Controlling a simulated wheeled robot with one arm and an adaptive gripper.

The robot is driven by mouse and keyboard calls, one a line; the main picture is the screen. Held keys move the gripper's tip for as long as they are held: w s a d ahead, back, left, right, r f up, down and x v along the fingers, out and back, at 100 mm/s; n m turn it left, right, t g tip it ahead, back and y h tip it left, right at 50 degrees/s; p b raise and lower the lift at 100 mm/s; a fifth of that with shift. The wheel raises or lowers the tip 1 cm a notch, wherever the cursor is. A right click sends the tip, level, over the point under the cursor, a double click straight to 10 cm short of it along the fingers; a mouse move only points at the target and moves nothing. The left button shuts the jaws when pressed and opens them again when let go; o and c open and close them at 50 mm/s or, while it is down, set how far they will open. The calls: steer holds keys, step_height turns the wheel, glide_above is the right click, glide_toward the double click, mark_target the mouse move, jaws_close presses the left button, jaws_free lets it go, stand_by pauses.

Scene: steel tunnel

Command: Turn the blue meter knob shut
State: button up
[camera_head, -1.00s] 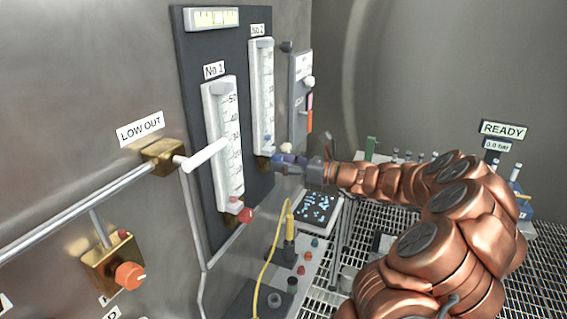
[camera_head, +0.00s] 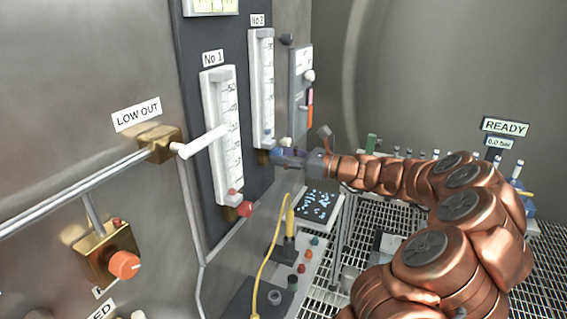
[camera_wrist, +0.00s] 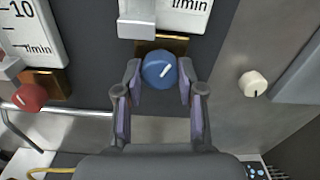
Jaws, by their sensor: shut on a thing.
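The blue knob (camera_wrist: 159,70) with a white pointer line sits below the No 2 flow meter, on a brass block (camera_wrist: 172,46). In the wrist view the pointer slants up to the right. My gripper (camera_wrist: 158,82) has one finger on each side of the knob and is shut on it. In the head view my gripper (camera_head: 291,157) reaches the foot of the No 2 meter (camera_head: 262,90) from the right, and the knob is mostly hidden there.
The red knob (camera_head: 244,209) of the No 1 meter (camera_head: 222,135) is to the left; it also shows in the wrist view (camera_wrist: 30,97). A cream knob (camera_wrist: 253,84) is close on the right. A white lever (camera_head: 200,142) sticks out under LOW OUT. A yellow cable (camera_head: 272,250) hangs below.

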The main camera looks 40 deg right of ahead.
steer(key=n+b, duration=0.4)
steer(key=b, duration=0.1)
steer(key=shift+f+n, duration=0.1)
steer(key=shift+n, duration=0.3)
steer(key=shift+n+b, duration=0.3)
steer(key=o, duration=1.1)
steer(key=shift+o, duration=0.2)
